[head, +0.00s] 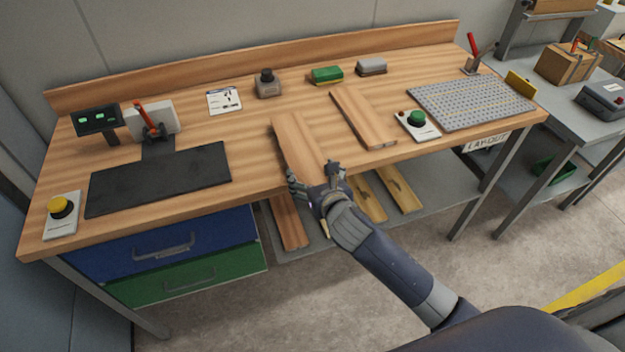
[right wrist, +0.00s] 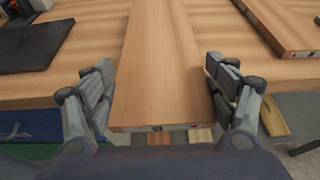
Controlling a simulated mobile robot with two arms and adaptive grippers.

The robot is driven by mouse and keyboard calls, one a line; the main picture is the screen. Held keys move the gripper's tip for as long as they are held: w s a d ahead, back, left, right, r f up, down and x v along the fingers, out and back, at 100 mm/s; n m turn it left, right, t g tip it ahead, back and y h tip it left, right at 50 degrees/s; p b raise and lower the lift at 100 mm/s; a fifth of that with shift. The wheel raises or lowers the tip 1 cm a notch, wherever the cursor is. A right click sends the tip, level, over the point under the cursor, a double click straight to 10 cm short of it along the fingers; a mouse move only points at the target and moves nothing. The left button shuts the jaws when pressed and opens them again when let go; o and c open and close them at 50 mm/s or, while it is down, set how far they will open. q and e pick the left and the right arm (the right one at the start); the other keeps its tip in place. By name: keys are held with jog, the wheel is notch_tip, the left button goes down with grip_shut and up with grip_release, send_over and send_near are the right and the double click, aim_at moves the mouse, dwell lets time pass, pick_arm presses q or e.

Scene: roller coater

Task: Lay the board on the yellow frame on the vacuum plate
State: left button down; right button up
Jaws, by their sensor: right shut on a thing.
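A light wooden board (head: 296,140) lies on the bench with its near end at the front edge. My right gripper (head: 318,188) is at that near end. A grey plate with a grid of holes (head: 470,102), likely the vacuum plate, lies at the right of the bench. A yellow piece (head: 520,85) stands at its right edge; no full yellow frame is clear. My left gripper is not in view.
A second board (head: 362,118) lies just right of the held one. A green-button box (head: 417,123) sits between it and the grey plate. A black mat (head: 160,177) lies at left. Several planks (head: 398,188) lie on the shelf below.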

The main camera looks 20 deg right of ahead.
jog(key=shift+s+a+f+p, duration=0.1)
jog(key=shift+a+f+p, duration=0.05)
jog(key=shift+f+p, duration=0.4)
jog(key=shift+s+f, duration=0.1)
jog(key=shift+f, duration=0.3)
jog(key=shift+f, duration=0.1)
jog(key=shift+f, duration=0.15)
jog(key=o, duration=1.4)
